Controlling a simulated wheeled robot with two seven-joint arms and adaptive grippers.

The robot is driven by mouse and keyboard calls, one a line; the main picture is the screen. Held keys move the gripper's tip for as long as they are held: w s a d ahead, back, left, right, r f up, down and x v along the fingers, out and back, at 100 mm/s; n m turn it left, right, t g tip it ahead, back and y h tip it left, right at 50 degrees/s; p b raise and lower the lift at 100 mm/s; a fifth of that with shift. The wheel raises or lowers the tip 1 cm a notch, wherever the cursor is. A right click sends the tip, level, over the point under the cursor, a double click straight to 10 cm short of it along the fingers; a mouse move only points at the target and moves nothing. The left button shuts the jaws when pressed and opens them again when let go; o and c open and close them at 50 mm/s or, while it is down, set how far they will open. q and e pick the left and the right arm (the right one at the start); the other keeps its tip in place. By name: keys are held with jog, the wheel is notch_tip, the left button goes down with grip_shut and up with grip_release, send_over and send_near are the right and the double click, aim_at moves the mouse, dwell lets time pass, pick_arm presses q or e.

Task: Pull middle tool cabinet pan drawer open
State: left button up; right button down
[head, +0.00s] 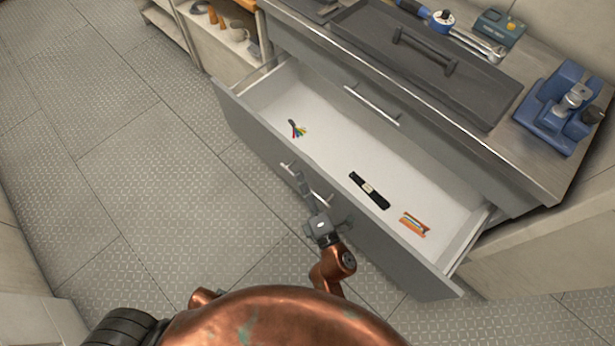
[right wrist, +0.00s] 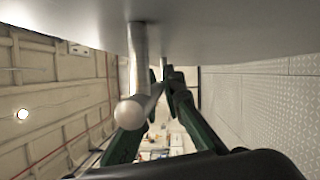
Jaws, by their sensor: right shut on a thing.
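The tool cabinet's pan drawer (head: 250,127) is pulled well out below a closed drawer that has its own bar handle (head: 372,105). Its white inside shows, holding a bunch of coloured pieces (head: 297,129), a black strap-like item (head: 369,190) and an orange item (head: 413,224). My right gripper (head: 304,186) is at the middle of the drawer front, shut on its silver bar handle (head: 320,199). In the right wrist view, the gripper's dark green fingers (right wrist: 165,88) are around the handle bar (right wrist: 131,112), whose rounded end points at the camera. My left gripper is not in view.
The worktop above carries a dark tray-like lid (head: 425,70), a ratchet tool (head: 443,20), a small teal box (head: 499,28) and a blue vise (head: 562,105). The patterned floor (head: 130,150) left of the drawer is clear.

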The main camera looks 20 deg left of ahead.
jog(key=shift+s, duration=0.1)
jog(key=c, duration=2)
grip_release()
jog(key=shift+c, duration=0.2)
jog(key=shift+s+d, duration=0.15)
jog(key=shift+s, duration=0.05)
jog(key=v, duration=1.1)
jog(key=shift+d, duration=0.2)
jog(key=shift+s+f, duration=0.15)
jog(key=shift+s, duration=0.05)
